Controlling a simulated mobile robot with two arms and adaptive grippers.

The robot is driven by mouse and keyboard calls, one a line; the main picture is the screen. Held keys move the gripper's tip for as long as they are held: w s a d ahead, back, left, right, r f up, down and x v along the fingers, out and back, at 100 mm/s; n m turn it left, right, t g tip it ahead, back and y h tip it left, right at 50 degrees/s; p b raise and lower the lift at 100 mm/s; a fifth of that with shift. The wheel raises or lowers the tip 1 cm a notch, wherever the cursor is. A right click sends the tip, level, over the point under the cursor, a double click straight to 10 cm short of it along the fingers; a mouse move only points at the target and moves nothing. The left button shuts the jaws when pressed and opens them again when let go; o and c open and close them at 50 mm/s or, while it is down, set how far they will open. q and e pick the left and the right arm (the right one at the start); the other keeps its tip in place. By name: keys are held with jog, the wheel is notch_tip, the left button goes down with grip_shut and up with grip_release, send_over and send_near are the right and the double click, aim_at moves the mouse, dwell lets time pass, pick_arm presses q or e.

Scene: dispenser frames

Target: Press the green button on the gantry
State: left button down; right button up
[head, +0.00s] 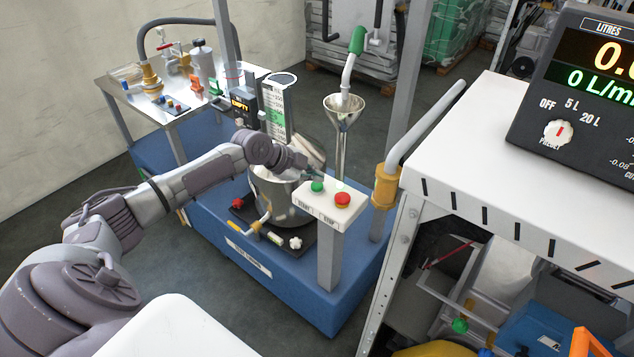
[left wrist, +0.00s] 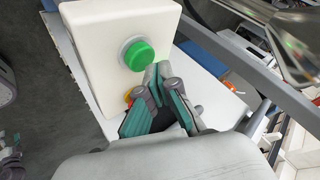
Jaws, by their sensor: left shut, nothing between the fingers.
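The green button (head: 317,186) sits on the left side of a white button box (head: 326,208), above a label that reads START. A red button (head: 342,200) sits to its right, above a STOP label. The box stands on a grey post at the front of the blue gantry base (head: 285,292). My left gripper (head: 312,176) is just behind the green button in the head view. In the left wrist view the shut, empty fingertips (left wrist: 157,72) are close beside the green button (left wrist: 138,55); I cannot tell whether they touch it. My right gripper is not in view.
A steel pot (head: 278,197) stands behind my left gripper. A funnel (head: 343,108) is held behind the button box. A white table (head: 480,170) with a litre display (head: 585,95) is at the right. Grey posts and a pipe rise around the gantry.

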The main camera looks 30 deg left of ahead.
aim_at(315, 185)
pick_arm(q)
jog(key=shift+r, duration=0.3)
notch_tip(315, 185, up, 5)
jog(key=p, duration=0.3)
jog(key=shift+p, duration=0.3)
jog(key=shift+f, duration=0.1)
dwell(0.7)
